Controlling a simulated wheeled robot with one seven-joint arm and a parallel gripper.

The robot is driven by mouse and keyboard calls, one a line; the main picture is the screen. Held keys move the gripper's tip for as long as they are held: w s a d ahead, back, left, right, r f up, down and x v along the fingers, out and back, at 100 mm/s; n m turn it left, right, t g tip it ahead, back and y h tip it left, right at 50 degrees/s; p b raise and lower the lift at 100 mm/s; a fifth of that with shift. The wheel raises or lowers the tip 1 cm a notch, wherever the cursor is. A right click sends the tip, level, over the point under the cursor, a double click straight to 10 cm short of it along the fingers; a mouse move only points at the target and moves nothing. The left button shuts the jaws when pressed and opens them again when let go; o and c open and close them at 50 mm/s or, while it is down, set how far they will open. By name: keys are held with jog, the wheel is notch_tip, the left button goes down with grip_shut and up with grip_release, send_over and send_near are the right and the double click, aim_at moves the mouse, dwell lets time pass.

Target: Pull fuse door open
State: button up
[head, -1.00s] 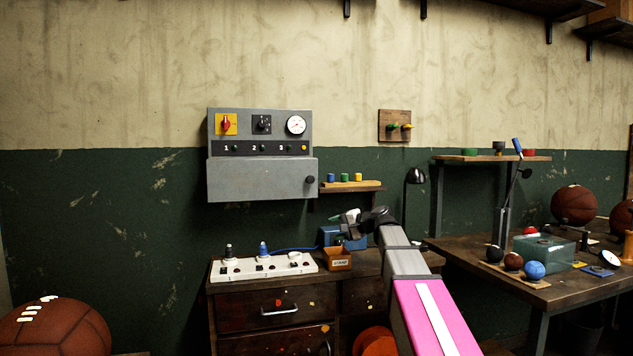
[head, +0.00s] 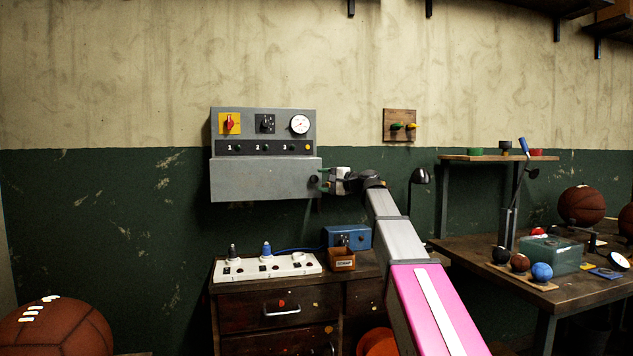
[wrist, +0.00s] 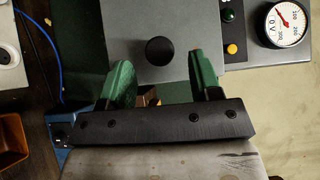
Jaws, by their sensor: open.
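The fuse door (head: 262,180) is the grey lower panel of the wall-mounted electrical box, and it looks shut. Its round black knob (wrist: 160,51) shows in the wrist view, near the door's edge. My gripper (head: 322,180) is at the right end of the door in the head view, where it covers much of the knob area. In the wrist view my gripper (wrist: 161,62) is open, with one green finger on each side of the knob. The fingers look apart from the knob, and I cannot tell how deep they reach around it.
Above the door are a red switch (head: 229,123), a black rotary switch and a gauge (head: 299,125). A white power strip (head: 266,266) and a blue box (head: 347,237) stand on the cabinet below. A desk with balls is at right.

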aim_at(316, 180)
jog(key=shift+x, duration=1.65)
